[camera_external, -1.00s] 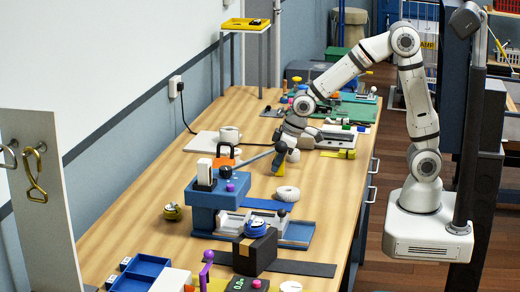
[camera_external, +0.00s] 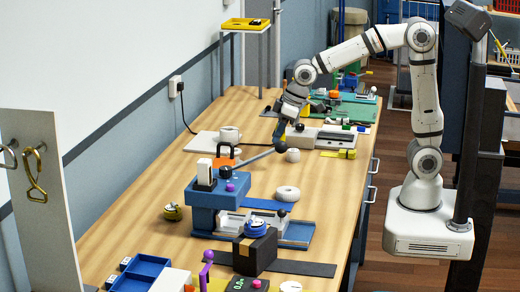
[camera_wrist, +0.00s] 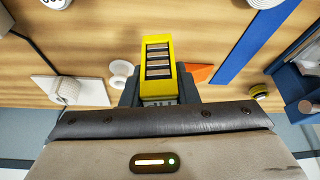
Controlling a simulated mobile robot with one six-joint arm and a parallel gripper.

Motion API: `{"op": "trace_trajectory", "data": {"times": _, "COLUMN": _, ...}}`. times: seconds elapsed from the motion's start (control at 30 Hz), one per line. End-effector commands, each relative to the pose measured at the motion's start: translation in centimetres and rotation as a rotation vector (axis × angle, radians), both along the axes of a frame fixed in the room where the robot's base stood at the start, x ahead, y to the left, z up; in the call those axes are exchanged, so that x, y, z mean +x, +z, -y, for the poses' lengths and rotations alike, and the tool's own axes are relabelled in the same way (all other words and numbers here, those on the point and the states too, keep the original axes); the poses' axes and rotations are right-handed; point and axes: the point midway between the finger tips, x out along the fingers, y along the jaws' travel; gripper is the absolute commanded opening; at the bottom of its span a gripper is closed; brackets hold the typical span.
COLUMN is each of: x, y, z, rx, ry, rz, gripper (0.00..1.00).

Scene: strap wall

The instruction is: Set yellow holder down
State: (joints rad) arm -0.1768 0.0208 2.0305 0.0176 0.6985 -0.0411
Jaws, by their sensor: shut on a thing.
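The yellow holder (camera_wrist: 158,52), a block with a row of dark slots on its face, is between the jaws of my gripper (camera_wrist: 160,88) in the wrist view. The jaws are shut on it.
A blue lever press (camera_external: 216,205) stands nearer, its black-knobbed lever reaching toward my gripper. A white cylinder (camera_external: 293,155), a white ring (camera_external: 287,193), an orange clamp-like item (camera_external: 226,155) and a mug (camera_external: 230,134) are around. Bare wood (camera_external: 325,185) lies to the right.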

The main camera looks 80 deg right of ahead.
Motion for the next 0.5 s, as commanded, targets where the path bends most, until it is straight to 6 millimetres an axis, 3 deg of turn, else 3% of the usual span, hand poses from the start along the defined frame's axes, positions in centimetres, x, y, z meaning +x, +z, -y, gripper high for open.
{"op": "trace_trajectory", "data": {"times": 0.27, "x": -4.4, "y": 0.3, "z": -9.5, "rx": 0.000, "ry": 0.201, "rz": 0.001, "gripper": 0.02}}
{"op": "trace_trajectory", "data": {"times": 0.5, "x": -10.8, "y": 0.4, "z": -17.4, "rx": 0.000, "ry": 0.398, "rz": 0.001, "gripper": 0.02}}
